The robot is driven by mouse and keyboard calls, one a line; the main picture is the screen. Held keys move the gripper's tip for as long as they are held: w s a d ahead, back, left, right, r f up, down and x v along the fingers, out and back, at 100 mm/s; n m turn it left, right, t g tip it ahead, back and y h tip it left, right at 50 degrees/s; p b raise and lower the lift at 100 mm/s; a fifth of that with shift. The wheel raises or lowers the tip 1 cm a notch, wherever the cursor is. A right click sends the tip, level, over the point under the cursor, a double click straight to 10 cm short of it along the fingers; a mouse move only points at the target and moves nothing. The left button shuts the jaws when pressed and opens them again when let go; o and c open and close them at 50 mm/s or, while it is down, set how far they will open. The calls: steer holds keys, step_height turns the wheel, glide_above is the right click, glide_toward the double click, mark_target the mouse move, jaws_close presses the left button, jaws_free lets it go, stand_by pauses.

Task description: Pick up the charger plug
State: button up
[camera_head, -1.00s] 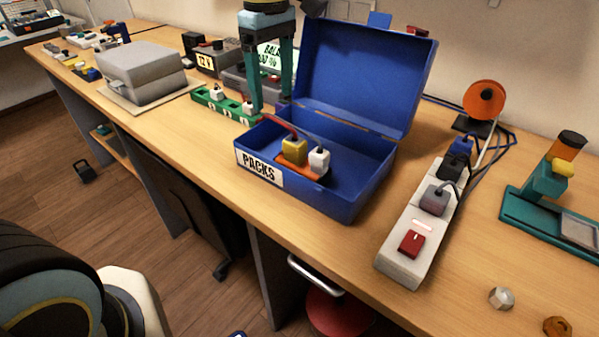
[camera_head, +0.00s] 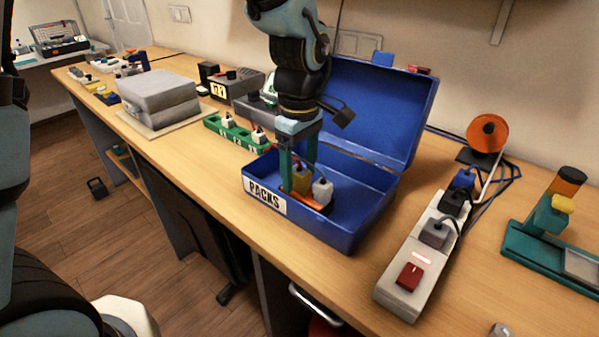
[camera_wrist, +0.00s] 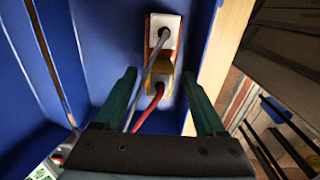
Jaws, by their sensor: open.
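In the blue box marked PACKS (camera_head: 350,231), an orange pack (camera_head: 318,205) holds two plugs. One is yellow (camera_head: 302,179) with a red cable; the other is white (camera_head: 322,191) with a grey cable. I cannot tell which is the charger plug. My gripper (camera_head: 297,182) points down into the box, open, at the yellow plug. In the wrist view its teal fingers (camera_wrist: 160,78) are on either side of the yellow plug (camera_wrist: 159,68), with gaps showing. The white plug (camera_wrist: 165,28) lies beyond the fingertips. The fingertips' exact height is unclear.
The box's raised lid (camera_head: 385,110) stands behind my gripper. A power strip (camera_head: 400,285) with several plugs is to the right. A green rack (camera_head: 228,133) with white plugs and a grey case (camera_head: 158,95) are to the left. An orange reel (camera_head: 487,133) stands at the back right.

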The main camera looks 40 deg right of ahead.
steer(key=shift+f, duration=0.55)
jaws_close()
